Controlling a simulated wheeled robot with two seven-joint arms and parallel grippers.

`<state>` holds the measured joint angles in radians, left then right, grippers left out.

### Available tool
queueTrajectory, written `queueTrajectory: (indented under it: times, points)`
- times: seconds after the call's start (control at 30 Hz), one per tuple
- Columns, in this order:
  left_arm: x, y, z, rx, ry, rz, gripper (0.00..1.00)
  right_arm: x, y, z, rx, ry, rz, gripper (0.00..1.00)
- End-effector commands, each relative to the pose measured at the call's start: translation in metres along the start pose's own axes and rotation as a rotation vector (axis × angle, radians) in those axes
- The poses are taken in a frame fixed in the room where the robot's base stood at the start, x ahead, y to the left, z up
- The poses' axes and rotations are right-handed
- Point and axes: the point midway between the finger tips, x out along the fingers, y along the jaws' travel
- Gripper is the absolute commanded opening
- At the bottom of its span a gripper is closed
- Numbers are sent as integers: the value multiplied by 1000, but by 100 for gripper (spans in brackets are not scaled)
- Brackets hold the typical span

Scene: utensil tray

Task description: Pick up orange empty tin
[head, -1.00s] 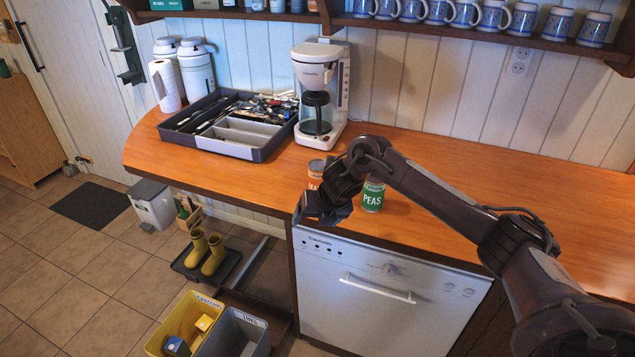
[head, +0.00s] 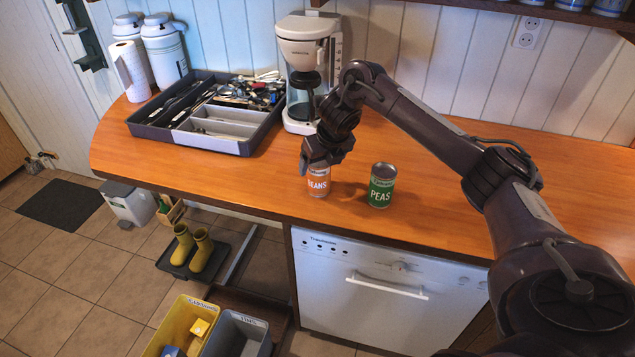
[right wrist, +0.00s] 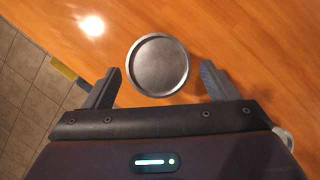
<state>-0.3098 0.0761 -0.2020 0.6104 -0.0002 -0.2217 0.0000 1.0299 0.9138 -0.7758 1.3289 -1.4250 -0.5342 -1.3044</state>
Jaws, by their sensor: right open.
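The orange tin (head: 318,184), labelled BEANS, stands upright on the wooden counter (head: 440,222). My right gripper (head: 319,162) is directly above it and hides its top in the head view. In the right wrist view, the round metal top of the tin (right wrist: 158,65) lies between and slightly ahead of the two fingers of my right gripper (right wrist: 163,84). The fingers are spread wide, with a gap on each side of the tin. Whether the tin is empty cannot be told. My left gripper is not in view.
A green PEAS tin (head: 381,186) stands just right of the orange tin. A utensil tray (head: 215,146) and a coffee maker (head: 309,60) stand behind, to the left. The counter's front edge is close in front, above a dishwasher (head: 375,290).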

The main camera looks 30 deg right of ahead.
Motion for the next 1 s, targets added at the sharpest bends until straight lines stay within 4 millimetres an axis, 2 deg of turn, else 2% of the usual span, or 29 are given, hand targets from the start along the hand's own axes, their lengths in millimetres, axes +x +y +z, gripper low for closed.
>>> queueTrajectory:
  times: [0.13, 0.3, 0.43, 0.57, 0.93, 1.0]
  points:
    - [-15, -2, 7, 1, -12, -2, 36, 19, 0, -7, 2, 5, -1, 80]
    - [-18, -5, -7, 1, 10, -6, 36, 40, 0, -6, 2, 1, 0, 80]
    - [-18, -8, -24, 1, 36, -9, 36, 44, 0, -6, 1, -1, -1, 80]
    - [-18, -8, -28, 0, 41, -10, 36, 44, 0, -6, 0, -1, -1, 80]
    - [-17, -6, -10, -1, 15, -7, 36, 44, 0, -6, 1, -1, -1, 33]
    - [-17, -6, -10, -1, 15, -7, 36, 44, 0, -6, 1, -1, -1, 32]
